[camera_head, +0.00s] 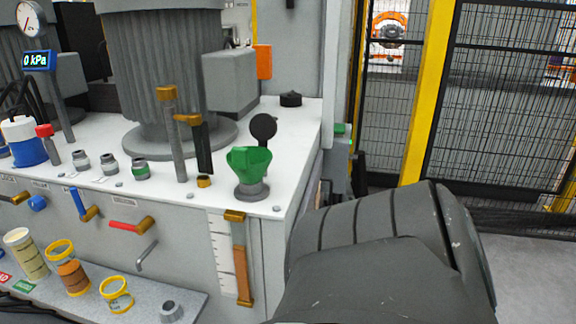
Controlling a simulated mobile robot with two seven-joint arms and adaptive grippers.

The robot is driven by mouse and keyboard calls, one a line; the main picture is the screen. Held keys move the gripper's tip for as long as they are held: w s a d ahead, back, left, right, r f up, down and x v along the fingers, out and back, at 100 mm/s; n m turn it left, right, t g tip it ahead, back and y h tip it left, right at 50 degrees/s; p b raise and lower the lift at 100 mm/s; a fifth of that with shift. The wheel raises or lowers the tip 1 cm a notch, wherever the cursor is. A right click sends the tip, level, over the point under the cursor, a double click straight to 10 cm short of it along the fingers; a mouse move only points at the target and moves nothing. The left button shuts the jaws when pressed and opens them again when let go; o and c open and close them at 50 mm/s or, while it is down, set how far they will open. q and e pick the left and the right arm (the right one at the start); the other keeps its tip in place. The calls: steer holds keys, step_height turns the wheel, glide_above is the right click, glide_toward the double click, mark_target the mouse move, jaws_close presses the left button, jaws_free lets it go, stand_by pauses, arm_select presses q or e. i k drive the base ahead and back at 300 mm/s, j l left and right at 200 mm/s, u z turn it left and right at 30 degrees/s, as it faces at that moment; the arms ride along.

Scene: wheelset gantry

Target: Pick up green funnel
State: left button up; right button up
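The green funnel (249,160) stands upright on a grey fitting (252,190) near the front right corner of the machine's white top. A black round knob or disc shows just behind it. A large dark grey arm link of mine fills the lower right of the head view, to the right of the funnel and apart from it in the picture. Neither gripper shows, so I see nothing holding the funnel.
The white machine top (300,142) carries a ribbed motor (168,70), brass-topped rods (170,130) and grey fittings (109,163). Valve handles line the front. A lower shelf (190,296) holds several small cups. A mesh fence (392,110) with yellow posts stands at right.

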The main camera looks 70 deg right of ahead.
mark_target(250, 164)
steer(key=k+l, duration=0.15)
steer(key=k, duration=0.25)
steer(key=k+l, duration=0.15)
steer(key=k, duration=0.25)
steer(key=k+l, duration=0.2)
steer(key=k, duration=0.2)
steer(key=i, duration=0.55)
